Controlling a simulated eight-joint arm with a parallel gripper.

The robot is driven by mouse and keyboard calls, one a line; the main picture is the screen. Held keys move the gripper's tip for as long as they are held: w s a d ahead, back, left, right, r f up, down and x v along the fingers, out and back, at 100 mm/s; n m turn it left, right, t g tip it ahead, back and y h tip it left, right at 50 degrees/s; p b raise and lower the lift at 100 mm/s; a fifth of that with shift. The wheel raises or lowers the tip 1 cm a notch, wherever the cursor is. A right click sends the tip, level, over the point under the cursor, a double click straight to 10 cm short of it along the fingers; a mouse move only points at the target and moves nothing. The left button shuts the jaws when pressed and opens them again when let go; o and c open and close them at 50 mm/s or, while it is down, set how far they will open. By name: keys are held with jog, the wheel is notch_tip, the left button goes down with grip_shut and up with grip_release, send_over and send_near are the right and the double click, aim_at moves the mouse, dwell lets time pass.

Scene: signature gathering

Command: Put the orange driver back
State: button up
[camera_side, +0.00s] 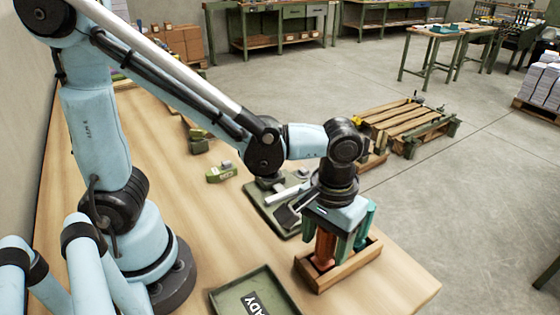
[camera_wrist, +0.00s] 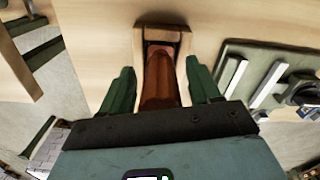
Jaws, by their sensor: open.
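The orange driver (camera_side: 325,249) stands upright in a wooden holder (camera_side: 345,272) near the front right of the bench. My gripper (camera_side: 328,240) is right over the holder and points down, with its green fingers on either side of the driver's handle. In the wrist view the orange-brown handle (camera_wrist: 158,88) lies between the two spread fingers (camera_wrist: 160,72), with a gap on each side. The holder (camera_wrist: 180,42) shows beyond it. The driver's lower end is hidden inside the holder.
A teal handle (camera_side: 367,218) stands at the holder's right part, close to my gripper. A green tray marked "READY" (camera_side: 228,299) lies front left. A green plate with grey parts (camera_side: 262,203) lies behind the holder. A small green block (camera_side: 221,174) is farther back.

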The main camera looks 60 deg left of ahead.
notch_tip(320, 180, up, 12)
jog(key=shift+f, duration=0.15)
jog(key=shift+r, duration=0.2)
jog(key=shift+w+a, duration=0.1)
jog(key=shift+a, duration=0.3)
jog(key=a+f+m+t, duration=0.1)
jog(key=a+f+t, duration=0.1)
jog(key=a, duration=0.5)
jog(key=w+a+f+m+t, duration=0.1)
jog(key=a+f+m+t, duration=0.1)
jog(key=a+t, duration=0.3)
jog(key=shift+a+f, duration=0.3)
jog(key=shift+a, duration=0.65)
